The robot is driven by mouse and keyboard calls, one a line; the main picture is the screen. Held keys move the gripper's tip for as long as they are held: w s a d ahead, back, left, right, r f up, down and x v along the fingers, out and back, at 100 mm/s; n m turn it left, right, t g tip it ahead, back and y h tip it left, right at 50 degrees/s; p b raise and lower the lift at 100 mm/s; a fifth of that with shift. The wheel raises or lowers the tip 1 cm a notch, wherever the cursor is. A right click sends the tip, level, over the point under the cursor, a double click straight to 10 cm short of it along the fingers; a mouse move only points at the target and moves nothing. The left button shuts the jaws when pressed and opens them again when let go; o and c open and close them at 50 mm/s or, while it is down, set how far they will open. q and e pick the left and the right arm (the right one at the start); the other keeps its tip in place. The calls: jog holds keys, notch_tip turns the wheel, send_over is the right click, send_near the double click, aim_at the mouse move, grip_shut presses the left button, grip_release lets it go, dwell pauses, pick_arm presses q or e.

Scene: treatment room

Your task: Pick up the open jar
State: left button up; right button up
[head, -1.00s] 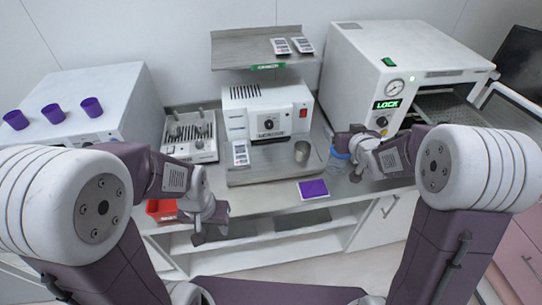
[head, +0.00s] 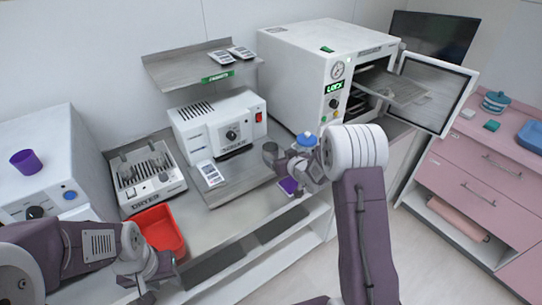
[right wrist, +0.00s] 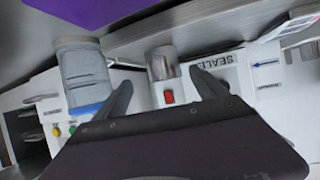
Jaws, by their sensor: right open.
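A small grey jar without a lid (head: 269,152) stands on the counter in front of the white sealer (head: 222,125). It also shows in the right wrist view (right wrist: 163,63), upside down, between my fingers in the picture. A clear jar with a blue lid (right wrist: 84,70) stands beside it; in the head view only its blue lid (head: 306,139) shows clearly above my arm. My right gripper (right wrist: 163,92) is open and empty, apart from both jars. My left gripper (head: 146,292) hangs low at the bottom left, and its jaws are too unclear to read.
A red bin (head: 160,230) and a dryer rack (head: 148,178) are on the left of the counter. A shelf (head: 190,75) hangs above the sealer.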

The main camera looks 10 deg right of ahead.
aim_at(267, 149)
jog(key=shift+w+a+f, duration=0.2)
jog(key=shift+w+a, duration=0.2)
jog(key=shift+w, duration=0.15)
jog(key=shift+w+a+f, duration=0.15)
jog(key=shift+w+a, duration=0.2)
jog(key=shift+w, duration=0.2)
jog(key=shift+w+f, duration=0.15)
jog(key=shift+w, duration=0.05)
jog(key=shift+w+d+f, duration=0.1)
jog(key=shift+w+d, duration=0.05)
jog(key=shift+w, duration=0.05)
jog(key=p+x, duration=0.1)
jog(key=x, duration=0.3)
jog(key=shift+d, duration=0.1)
jog(key=shift+w+f, duration=0.2)
jog(key=shift+w, duration=0.25)
jog(key=shift+s, duration=0.1)
jog(key=shift+c, duration=1)
jog(key=shift+r, duration=0.1)
jog(key=c, duration=1.4)
pick_arm(q)
jog(key=shift+a+r+p, duration=0.3)
jog(key=shift+r+p, duration=0.15)
jog(key=shift+r, duration=0.5)
pick_arm(e)
notch_tip(267, 149, up, 10)
